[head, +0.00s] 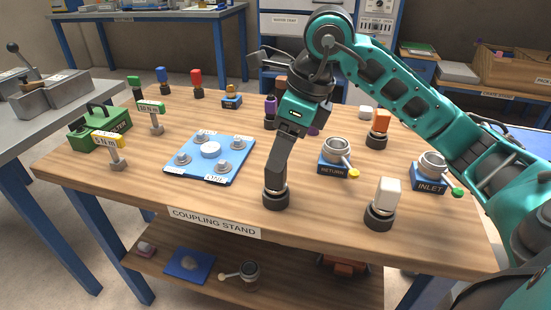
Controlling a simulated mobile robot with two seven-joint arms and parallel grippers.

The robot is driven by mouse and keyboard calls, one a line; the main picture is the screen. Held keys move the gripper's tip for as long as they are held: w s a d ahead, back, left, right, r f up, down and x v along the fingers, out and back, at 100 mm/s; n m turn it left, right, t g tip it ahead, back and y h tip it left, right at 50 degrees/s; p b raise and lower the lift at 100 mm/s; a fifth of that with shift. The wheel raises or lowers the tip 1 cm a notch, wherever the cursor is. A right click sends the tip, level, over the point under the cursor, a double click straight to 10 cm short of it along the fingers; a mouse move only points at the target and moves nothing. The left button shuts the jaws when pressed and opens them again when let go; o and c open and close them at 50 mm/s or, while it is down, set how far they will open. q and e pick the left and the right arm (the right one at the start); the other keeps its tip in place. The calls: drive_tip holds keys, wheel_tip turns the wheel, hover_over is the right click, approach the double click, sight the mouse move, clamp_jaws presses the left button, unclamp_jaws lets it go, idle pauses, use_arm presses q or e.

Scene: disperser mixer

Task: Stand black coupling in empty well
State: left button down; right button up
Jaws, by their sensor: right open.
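The black coupling (274,183) is a dark block. It appears to stand upright in a round black well (276,199) near the front middle of the table. My right gripper (277,167) points down right above it, with its dark fingers open at the coupling's upper part. The dark fingers and dark coupling merge, so I cannot tell whether they touch. The inside of the well is hidden. My left gripper is not in view.
A white block (387,192) stands in a similar black holder to the right. RETURN (335,165) and INLET (431,178) fittings stand behind it. A blue plate (208,175) and green toolbox (100,122) are left. The table front (190,205) is clear.

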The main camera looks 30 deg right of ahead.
drive_tip(key=p+v, duration=0.1)
drive_tip(key=v, duration=0.4)
drive_tip(key=shift+s+d+r, duration=0.1)
drive_tip(key=shift+r, duration=0.15)
